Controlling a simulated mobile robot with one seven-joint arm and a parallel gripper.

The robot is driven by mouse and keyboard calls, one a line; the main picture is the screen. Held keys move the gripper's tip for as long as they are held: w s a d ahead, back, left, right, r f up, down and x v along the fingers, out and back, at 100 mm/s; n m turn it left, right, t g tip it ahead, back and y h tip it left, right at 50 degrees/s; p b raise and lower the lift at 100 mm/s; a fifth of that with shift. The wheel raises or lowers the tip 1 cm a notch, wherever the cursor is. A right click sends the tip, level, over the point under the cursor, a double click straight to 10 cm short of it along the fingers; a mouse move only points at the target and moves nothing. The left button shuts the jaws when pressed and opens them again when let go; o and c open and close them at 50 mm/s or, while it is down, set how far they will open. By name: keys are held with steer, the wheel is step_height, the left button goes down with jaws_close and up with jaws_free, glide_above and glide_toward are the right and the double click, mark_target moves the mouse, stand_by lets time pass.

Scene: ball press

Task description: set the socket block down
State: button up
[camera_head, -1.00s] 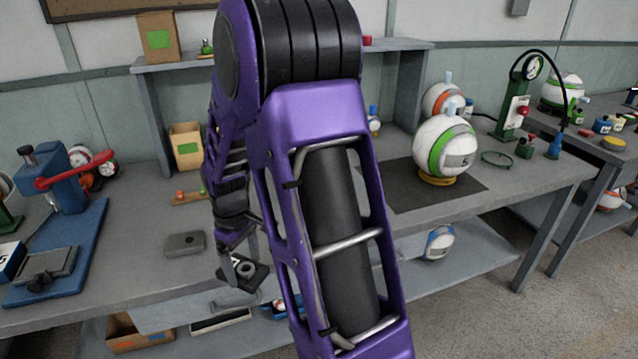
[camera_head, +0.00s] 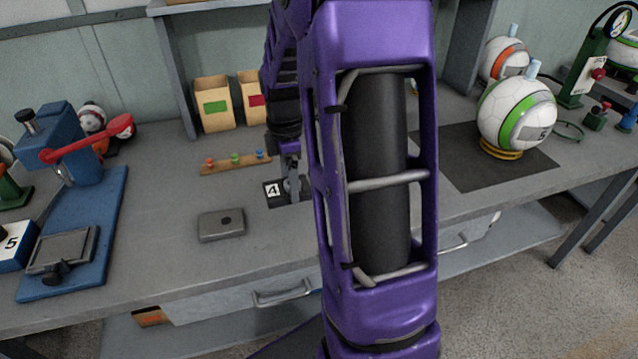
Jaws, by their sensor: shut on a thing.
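The socket block (camera_head: 272,200) is a small dark block with a white label reading 4. It shows left of my purple arm, low over the grey workbench, with its right side partly hidden by the arm. My gripper (camera_head: 292,180) points down and is shut on the block from above. The block looks about level. I cannot tell whether its underside touches the bench top (camera_head: 160,250).
A wooden strip with coloured pegs (camera_head: 235,163) lies behind. A blue press (camera_head: 75,190) with a red lever stands left. A ball (camera_head: 515,112) sits on a dark mat right.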

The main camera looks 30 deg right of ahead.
step_height(320, 180, down, 6)
steer(key=shift+f+b, duration=0.25)
steer(key=shift+b, duration=0.25)
steer(key=shift+f, duration=0.1)
steer(key=o, duration=1.2)
steer(key=shift+c, duration=0.2)
step_height(320, 180, up, 12)
steer(key=shift+r+p, duration=0.15)
steer(key=shift+p, duration=1)
